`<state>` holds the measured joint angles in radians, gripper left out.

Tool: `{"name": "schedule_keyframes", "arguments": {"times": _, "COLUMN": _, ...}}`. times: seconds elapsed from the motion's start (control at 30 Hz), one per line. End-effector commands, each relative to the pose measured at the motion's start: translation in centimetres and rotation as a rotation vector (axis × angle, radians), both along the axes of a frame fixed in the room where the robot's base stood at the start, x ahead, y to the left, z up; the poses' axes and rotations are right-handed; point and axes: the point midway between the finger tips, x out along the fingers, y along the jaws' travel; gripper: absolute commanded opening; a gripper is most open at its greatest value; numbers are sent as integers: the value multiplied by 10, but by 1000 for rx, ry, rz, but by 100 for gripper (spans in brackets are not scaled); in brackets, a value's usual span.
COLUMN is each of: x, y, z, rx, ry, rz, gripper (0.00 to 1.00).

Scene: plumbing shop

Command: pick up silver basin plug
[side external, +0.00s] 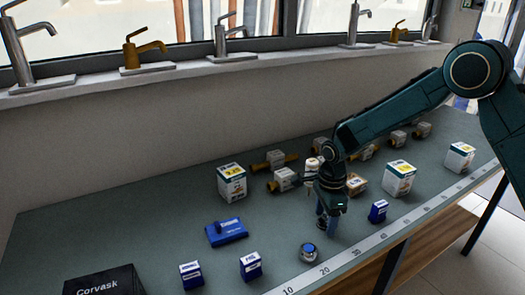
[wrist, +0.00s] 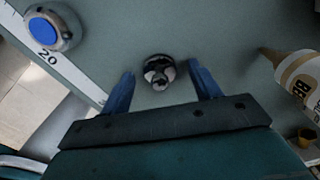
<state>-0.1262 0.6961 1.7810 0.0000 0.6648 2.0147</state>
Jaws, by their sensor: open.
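The silver basin plug (wrist: 158,72) is a small, round, shiny chrome piece on the grey-green bench in the wrist view. It lies between my gripper's (wrist: 162,80) two blue fingers, slightly beyond their tips, with a visible gap on each side. My gripper (side external: 327,221) is open and points down, low over the bench near the ruler strip in the side view. There the fingers and gripper body hide the plug, so I cannot make it out. Nothing is held.
A round silver piece with a blue top (side external: 308,252) sits left of my gripper; it also shows in the wrist view (wrist: 43,30). A small blue box (side external: 378,212) stands to the right. Several boxes and brass fittings lie behind.

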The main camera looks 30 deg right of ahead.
Motion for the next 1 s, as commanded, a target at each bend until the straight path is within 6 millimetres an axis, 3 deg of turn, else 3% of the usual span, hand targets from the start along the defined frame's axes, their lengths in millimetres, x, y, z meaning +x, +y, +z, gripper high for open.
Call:
{"name": "schedule_keyframes", "arguments": {"times": 0.07, "x": 0, "y": 0, "z": 0, "rx": 0, "ry": 0, "rz": 0, "gripper": 58}}
{"name": "schedule_keyframes", "arguments": {"times": 0.3, "x": 0, "y": 0, "z": 0, "rx": 0, "ry": 0, "rz": 0, "gripper": 14}}
{"name": "schedule_keyframes", "arguments": {"times": 0.77, "x": 0, "y": 0, "z": 3, "rx": 0, "ry": -1, "rz": 0, "gripper": 13}}
{"name": "schedule_keyframes", "arguments": {"times": 1.0, "x": 1, "y": 0, "z": 22, "rx": 1, "ry": -3, "rz": 0, "gripper": 13}}
